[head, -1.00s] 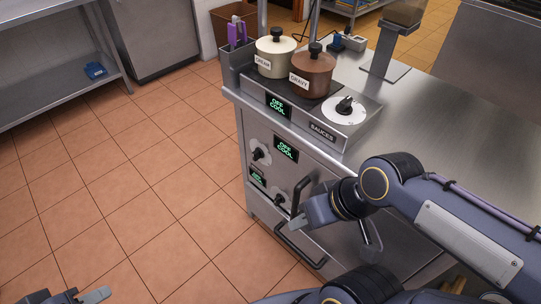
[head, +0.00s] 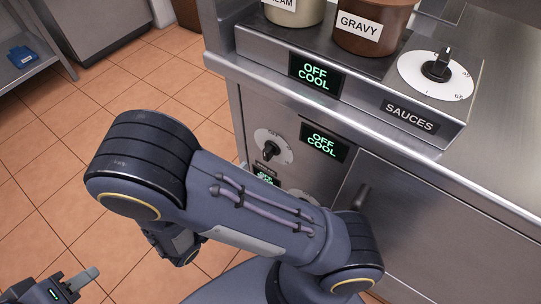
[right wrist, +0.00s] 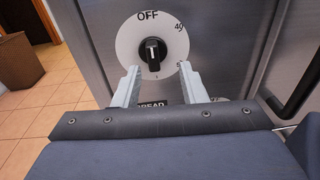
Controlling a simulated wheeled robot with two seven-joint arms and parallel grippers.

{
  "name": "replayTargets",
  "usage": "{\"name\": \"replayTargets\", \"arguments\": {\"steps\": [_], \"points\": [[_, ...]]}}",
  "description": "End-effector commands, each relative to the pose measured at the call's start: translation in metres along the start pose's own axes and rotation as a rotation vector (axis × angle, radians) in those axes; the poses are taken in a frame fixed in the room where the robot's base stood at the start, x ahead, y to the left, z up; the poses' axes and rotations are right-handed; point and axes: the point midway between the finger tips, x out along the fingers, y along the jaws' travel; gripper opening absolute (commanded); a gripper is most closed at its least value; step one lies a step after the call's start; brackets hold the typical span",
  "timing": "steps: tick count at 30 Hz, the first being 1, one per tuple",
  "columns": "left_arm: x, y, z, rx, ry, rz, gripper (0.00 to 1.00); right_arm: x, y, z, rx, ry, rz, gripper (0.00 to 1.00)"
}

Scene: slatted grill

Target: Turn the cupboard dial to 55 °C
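A white dial (right wrist: 176,36) with a black knob (right wrist: 152,51) fills the upper middle of the right wrist view. Its markings read OFF at the top and 40 to the right; the knob's white mark points up towards OFF. My right gripper (right wrist: 159,72) is open and empty, its fingertips reaching up to the dial's lower left and right, apart from the knob. A partly covered label below reads BREAD. The head view shows an upper cupboard dial (head: 270,150); my arm hides most of the panel below. My left gripper (head: 78,283) is at bottom left, partly cut off.
The cupboard display (head: 323,141) reads OFF COOL. Above it are the SAUCES unit (head: 410,116), its own dial (head: 437,74) and the gravy pot (head: 373,25). A door handle (right wrist: 300,85) stands to the right of the dial. Open tiled floor (head: 40,185) lies left.

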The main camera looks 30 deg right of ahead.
Motion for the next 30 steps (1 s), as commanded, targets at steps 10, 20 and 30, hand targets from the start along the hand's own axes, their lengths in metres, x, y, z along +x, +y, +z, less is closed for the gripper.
{"name": "replayTargets", "arguments": {"steps": [10,20,30], "points": [[0.008,-0.004,0.004,0.0,0.0,0.0,0.36,0.026,0.008,-0.005,-0.021,-0.058,0.053,0.38],[0.013,-0.006,0.006,0.0,0.0,0.0,0.36,0.068,0.01,-0.003,-0.021,-0.056,0.054,0.38],[0.013,-0.006,0.006,0.0,0.0,0.0,0.36,0.072,0.011,-0.002,-0.02,-0.055,0.055,0.37]]}}
